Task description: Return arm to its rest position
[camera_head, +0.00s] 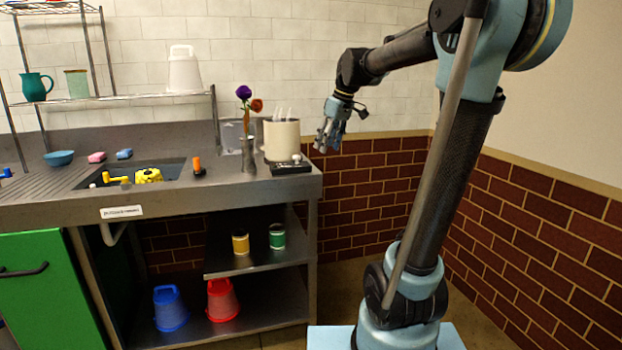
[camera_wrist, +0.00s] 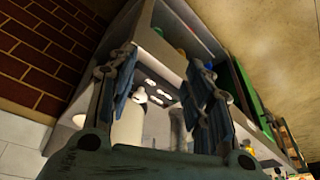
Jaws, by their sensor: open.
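My gripper (camera_head: 328,133) hangs in the air just past the right end of the counter, in front of the tiled wall. Its two fingers stand apart with nothing between them, and they also show in the wrist view (camera_wrist: 160,95). My arm reaches over from the right of the head view, with its upper links raised and bent down towards the counter. A grey vase (camera_head: 249,155) with a purple flower (camera_head: 243,92) and an orange flower (camera_head: 257,105) stands on the counter to the left of my gripper.
A cream container (camera_head: 282,140) stands near the counter's right end, behind a small dark tray (camera_head: 291,168). The sink (camera_head: 160,172) holds a yellow item (camera_head: 148,175). Blue (camera_head: 170,309) and red (camera_head: 222,300) buckets stand on the low shelf. Open air lies right of the counter.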

